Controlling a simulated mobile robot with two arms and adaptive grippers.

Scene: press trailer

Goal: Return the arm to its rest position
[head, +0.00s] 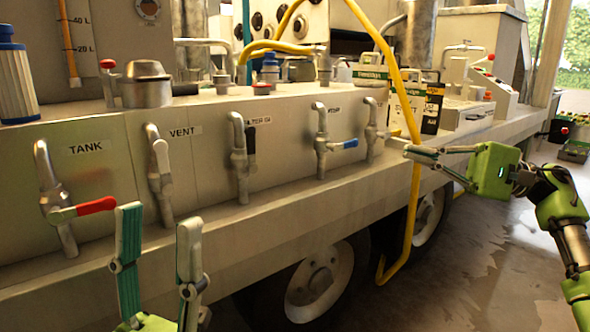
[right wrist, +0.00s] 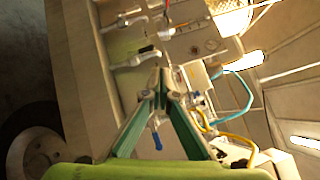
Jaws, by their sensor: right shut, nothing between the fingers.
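My right gripper (head: 408,150) reaches in from the right in the head view, in front of the trailer's panel and close to the rightmost pipe valve (head: 374,130). Its fingers are shut with nothing between them; whether the tips touch anything cannot be told. In the right wrist view its fingertips (right wrist: 163,84) meet in front of the trailer. My left gripper (head: 160,214) rises from the bottom left, its two fingers apart and empty, in front of the panel below the VENT valve (head: 159,165) and right of the red-handled TANK valve (head: 84,207).
A valve with a blue lever (head: 345,144) and one with a dark lever (head: 250,142) stand along the panel. A yellow hose (head: 413,190) hangs down near my right fingers. Trailer wheels (head: 318,282) are below. Open wet floor (head: 490,255) lies at right.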

